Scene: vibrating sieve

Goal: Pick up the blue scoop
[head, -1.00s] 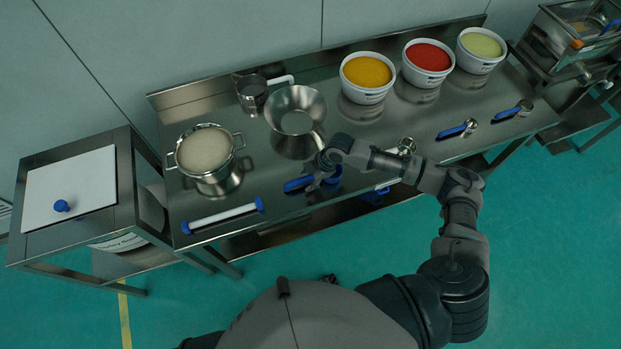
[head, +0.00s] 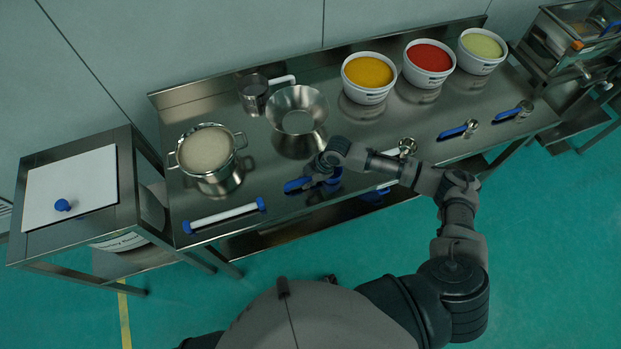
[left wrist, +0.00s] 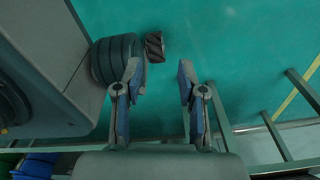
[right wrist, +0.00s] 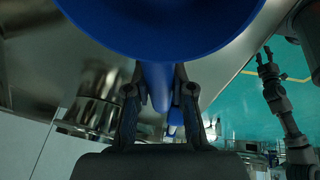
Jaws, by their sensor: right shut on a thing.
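The blue scoop (head: 297,185) is at the front edge of the steel table, left of centre, in the head view. My right gripper (head: 320,177) is over it and partly hides it. In the right wrist view the large blue bowl of the scoop (right wrist: 160,25) fills the top, and its handle runs between the fingers of my right gripper (right wrist: 160,92), which is shut on it. I cannot tell if the scoop touches the table. My left gripper (left wrist: 160,75) shows only in the left wrist view, open and empty above the green floor.
A pot (head: 207,180) and a steel funnel (head: 298,140) stand behind the scoop. A white rod with blue ends (head: 222,216) lies to the left. White tubs of yellow (head: 365,98), red (head: 424,84) and pale green contents line the back. Small blue-handled spoons (head: 452,132) lie to the right.

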